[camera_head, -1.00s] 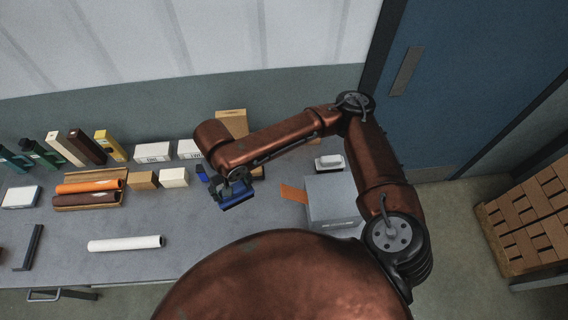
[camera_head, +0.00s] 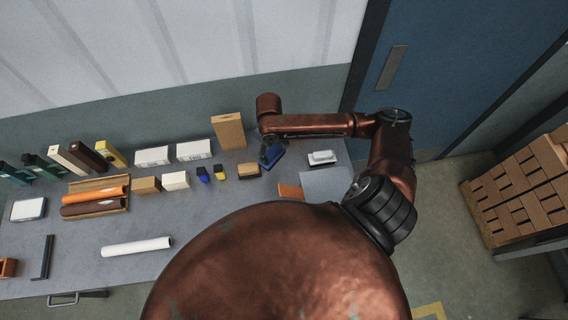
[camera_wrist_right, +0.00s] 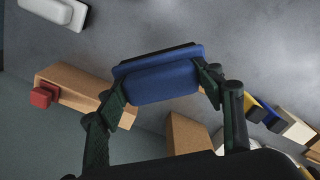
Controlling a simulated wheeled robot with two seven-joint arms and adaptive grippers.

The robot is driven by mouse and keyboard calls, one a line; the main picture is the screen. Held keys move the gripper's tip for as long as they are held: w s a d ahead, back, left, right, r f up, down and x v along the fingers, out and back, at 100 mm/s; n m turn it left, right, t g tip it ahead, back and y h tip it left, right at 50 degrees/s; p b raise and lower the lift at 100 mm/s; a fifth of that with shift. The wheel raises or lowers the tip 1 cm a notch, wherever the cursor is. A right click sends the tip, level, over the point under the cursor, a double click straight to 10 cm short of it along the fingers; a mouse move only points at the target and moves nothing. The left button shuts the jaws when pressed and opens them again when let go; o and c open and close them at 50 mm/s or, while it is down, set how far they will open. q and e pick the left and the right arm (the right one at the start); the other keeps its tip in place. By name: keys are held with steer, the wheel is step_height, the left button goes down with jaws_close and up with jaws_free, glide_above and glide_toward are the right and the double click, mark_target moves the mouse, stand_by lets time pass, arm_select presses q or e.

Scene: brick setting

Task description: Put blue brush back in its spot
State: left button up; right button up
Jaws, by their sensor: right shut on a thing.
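The blue brush (camera_head: 271,156) is a blue block with a dark edge. It is held near the back of the table, left of a white brush-like block (camera_head: 322,158). My right gripper (camera_wrist_right: 160,84) is shut on the blue brush, with one finger at each end of it in the right wrist view. The arm partly covers the gripper in the head view. The brush (camera_wrist_right: 160,75) appears above the grey table, its exact height unclear. I cannot make out a marked spot for it. My left gripper is not in view.
A tall cardboard box (camera_head: 228,132) stands left of the brush, with a tan-and-dark block (camera_head: 249,170) in front. Small yellow (camera_head: 219,172) and blue (camera_head: 203,174) items are further left. In the wrist view, a tan block with a red knob (camera_wrist_right: 41,97) lies beside the gripper.

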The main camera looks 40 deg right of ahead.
mark_target(284, 151)
steer(key=shift+n, duration=0.3)
steer(key=shift+s+d+f+p, duration=0.2)
steer(key=shift+d+f, duration=0.55)
steer(key=shift+f, duration=1.05)
steer(key=shift+s+d+f+p, duration=0.1)
steer(key=shift+s+d+f, duration=0.45)
steer(key=shift+f, duration=1.2)
steer(key=shift+s+d+f+p, duration=0.1)
steer(key=shift+d+f, duration=0.8)
steer(key=shift+f, duration=0.9)
steer(key=o, duration=1.1)
steer(key=shift+f, duration=0.1)
steer(key=shift+o, duration=0.2)
step_height(284, 151, up, 12)
steer(key=shift+w, duration=0.1)
